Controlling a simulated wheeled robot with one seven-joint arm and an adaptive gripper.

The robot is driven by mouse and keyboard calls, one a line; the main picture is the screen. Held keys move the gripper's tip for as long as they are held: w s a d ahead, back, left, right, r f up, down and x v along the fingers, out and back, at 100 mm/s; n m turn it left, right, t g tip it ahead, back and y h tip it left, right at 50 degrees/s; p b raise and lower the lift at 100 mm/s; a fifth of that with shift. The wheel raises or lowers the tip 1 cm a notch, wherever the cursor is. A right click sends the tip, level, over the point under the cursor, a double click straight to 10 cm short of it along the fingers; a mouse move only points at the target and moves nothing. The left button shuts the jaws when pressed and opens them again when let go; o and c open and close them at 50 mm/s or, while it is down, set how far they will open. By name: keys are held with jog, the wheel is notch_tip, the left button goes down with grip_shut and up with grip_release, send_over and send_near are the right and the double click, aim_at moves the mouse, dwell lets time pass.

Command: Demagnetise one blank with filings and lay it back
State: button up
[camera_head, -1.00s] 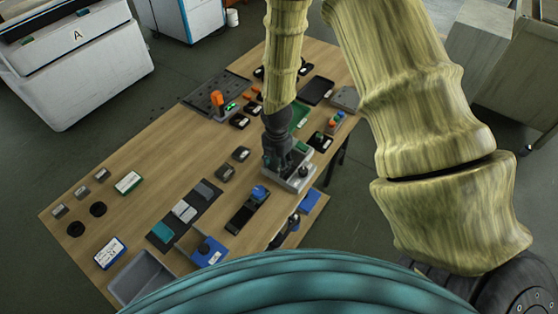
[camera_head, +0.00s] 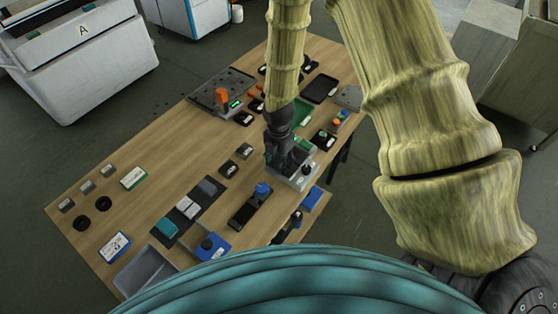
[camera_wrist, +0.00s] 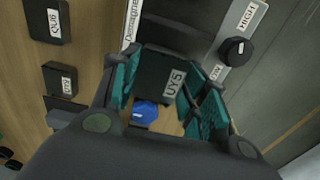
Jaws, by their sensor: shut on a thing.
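My gripper (camera_wrist: 160,88) is shut on a dark blank (camera_wrist: 157,72) with a white label reading UYS, held between its teal pads. In the head view my gripper (camera_head: 280,158) is at the grey demagnetiser (camera_head: 301,178), and the blank is hidden there. The wrist view shows part of the demagnetiser's label and its black knob (camera_wrist: 235,50) near the word HIGH. I cannot tell whether the blank touches the demagnetiser. Two more dark blanks, a farther one (camera_head: 243,151) and a nearer one (camera_head: 228,168), lie on the table to the left. No filings can be made out.
A black-and-blue device (camera_head: 250,206), a dark mat with several blocks (camera_head: 187,208), a blue box (camera_head: 212,247) and a grey bin (camera_head: 145,272) stand nearer. Black trays and an orange-topped fixture (camera_head: 222,97) are farther back. Bare wood lies at the left of the table (camera_head: 150,150).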

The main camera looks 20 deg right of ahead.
aim_at(279, 162)
jog(key=shift+r+p, duration=2.25)
jog(key=shift+r, duration=0.9)
